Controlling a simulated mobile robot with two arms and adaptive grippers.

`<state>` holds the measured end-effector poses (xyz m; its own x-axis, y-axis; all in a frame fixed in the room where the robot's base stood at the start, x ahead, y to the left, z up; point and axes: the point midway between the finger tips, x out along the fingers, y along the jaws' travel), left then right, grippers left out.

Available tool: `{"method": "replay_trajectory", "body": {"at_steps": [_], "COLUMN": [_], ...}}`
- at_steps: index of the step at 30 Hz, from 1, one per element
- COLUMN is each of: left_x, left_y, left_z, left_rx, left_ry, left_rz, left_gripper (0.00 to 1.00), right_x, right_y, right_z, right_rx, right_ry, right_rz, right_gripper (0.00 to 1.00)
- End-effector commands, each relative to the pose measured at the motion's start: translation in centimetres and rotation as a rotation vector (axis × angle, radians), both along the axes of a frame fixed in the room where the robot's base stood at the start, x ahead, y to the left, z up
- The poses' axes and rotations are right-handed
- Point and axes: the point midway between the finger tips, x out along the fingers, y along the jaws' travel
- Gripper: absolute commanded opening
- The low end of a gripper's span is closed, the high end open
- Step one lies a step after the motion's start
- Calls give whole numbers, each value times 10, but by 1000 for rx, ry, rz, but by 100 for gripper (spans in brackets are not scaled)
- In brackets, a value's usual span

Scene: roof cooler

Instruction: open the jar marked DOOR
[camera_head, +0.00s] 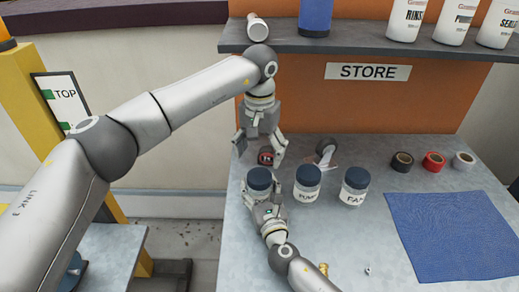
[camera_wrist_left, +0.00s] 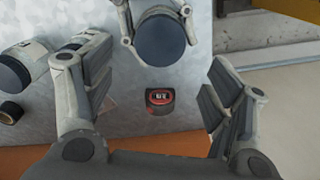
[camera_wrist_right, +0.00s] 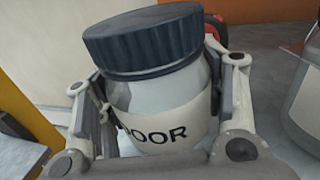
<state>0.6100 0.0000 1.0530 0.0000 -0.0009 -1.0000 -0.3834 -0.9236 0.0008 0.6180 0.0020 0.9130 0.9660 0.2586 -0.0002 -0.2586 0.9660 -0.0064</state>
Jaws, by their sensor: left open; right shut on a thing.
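The DOOR jar has a dark blue ribbed lid (camera_wrist_right: 140,38), a clear body and a pale label (camera_wrist_right: 165,125) ending in "OOR" in the right wrist view. In the head view the jar (camera_head: 259,180) stands leftmost of three jars, its lid on. My right gripper (camera_head: 262,196) is shut around the jar's body from the front. My left gripper (camera_head: 260,142) is open and empty, pointing down, above and behind the jar. In the left wrist view its spread fingers (camera_wrist_left: 160,100) have the blue lid (camera_wrist_left: 161,38) ahead of them, apart from it.
Two other blue-lidded jars, PUMP (camera_head: 307,184) and FAN (camera_head: 354,187), stand to the right. A small red and black device (camera_head: 266,156) lies behind the DOOR jar. Tape rolls (camera_head: 433,161) and a blue mat (camera_head: 455,235) lie farther right. A shelf (camera_head: 345,42) overhangs the back.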

Motion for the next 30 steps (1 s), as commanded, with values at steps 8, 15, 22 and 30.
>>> {"method": "replay_trajectory", "body": {"at_steps": [8,15,22,30], "left_x": [-1,0,0,0], "left_y": [1,1,0,0], "left_z": [-41,-70,-77,-77], "left_rx": [2,2,1,1], "left_ry": [4,1,0,0], "left_rz": [-1,1,1,1], "left_gripper": [77,77,77,63], "right_x": [0,0,0,0], "right_y": [0,0,0,0], "right_z": [0,0,0,0], "right_rx": [0,0,0,0], "right_ry": [0,0,0,0], "right_rz": [0,0,0,0], "right_gripper": [0,0,0,0]}}
